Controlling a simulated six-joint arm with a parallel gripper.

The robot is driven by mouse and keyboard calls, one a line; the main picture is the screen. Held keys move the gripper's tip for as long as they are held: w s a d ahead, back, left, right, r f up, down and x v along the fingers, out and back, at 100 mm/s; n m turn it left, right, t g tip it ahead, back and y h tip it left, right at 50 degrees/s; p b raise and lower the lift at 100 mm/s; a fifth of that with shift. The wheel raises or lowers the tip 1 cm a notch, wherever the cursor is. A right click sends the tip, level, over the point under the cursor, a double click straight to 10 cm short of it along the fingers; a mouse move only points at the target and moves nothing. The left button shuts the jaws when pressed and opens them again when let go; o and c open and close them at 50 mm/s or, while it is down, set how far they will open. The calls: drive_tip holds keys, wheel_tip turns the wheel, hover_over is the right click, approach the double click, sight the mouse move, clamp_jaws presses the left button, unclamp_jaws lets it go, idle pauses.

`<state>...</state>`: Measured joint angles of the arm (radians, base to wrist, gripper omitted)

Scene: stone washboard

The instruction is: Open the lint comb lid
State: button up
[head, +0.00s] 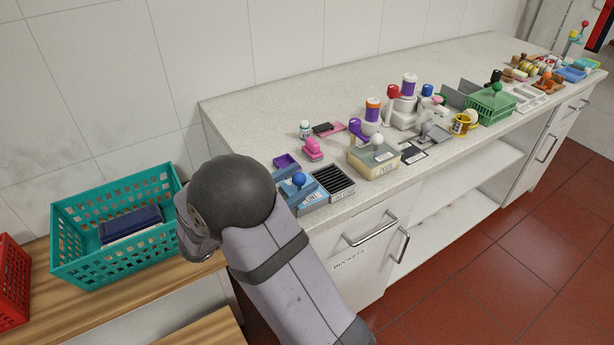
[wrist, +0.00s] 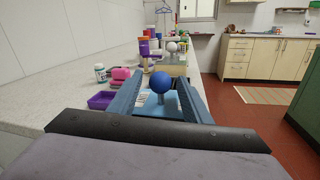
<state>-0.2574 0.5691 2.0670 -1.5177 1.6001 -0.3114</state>
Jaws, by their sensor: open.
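A blue box with a printed label (head: 312,197) sits at the near left end of the counter, and I take it for the lint comb box. A round blue knob (head: 299,179) on a short stem stands on its top. The knob (wrist: 160,82) also shows in the wrist view, above a light blue surface. My gripper (wrist: 161,92) is open, its two blue-grey fingers left and right of the knob in the picture. I cannot tell whether they touch it. My arm hides part of the box in the head view, and whether the lid is fully closed cannot be told.
A black slotted tray (head: 334,183) is right beside the box. A purple tray (head: 286,161), a pink item (head: 313,150) and a cream box with a white knob (head: 376,157) stand close behind. A teal basket (head: 68,215) stands left on a wooden surface.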

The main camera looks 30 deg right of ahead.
drive_tip(key=shift+s+a, duration=0.25)
drive_tip(key=shift+a, duration=1.05)
